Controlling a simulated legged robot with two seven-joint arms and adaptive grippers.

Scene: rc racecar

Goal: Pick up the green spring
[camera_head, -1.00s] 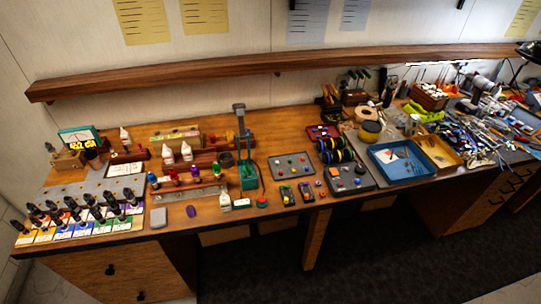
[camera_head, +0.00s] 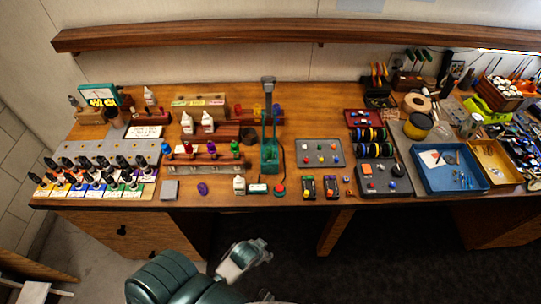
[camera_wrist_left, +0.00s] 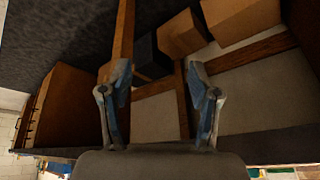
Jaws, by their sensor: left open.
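The green spring (camera_head: 235,147) appears as a small green piece at the right end of a row of coloured pieces on a metal rack, left of centre on the bench. It is small, so its coils cannot be made out. My left gripper (camera_head: 262,249) is low in the head view, in front of the bench and well short of the spring. In the left wrist view my left gripper (camera_wrist_left: 158,67) has its two fingers apart with nothing between them. The spring is not seen in that view. My right gripper is not in view.
The rack (camera_head: 205,158) also bears purple, red and blue pieces. A green stand (camera_head: 270,150) rises just right of it. White bottles (camera_head: 207,122) stand behind. A purple oval (camera_head: 202,188) and a grey block (camera_head: 170,190) lie in front, near the bench edge.

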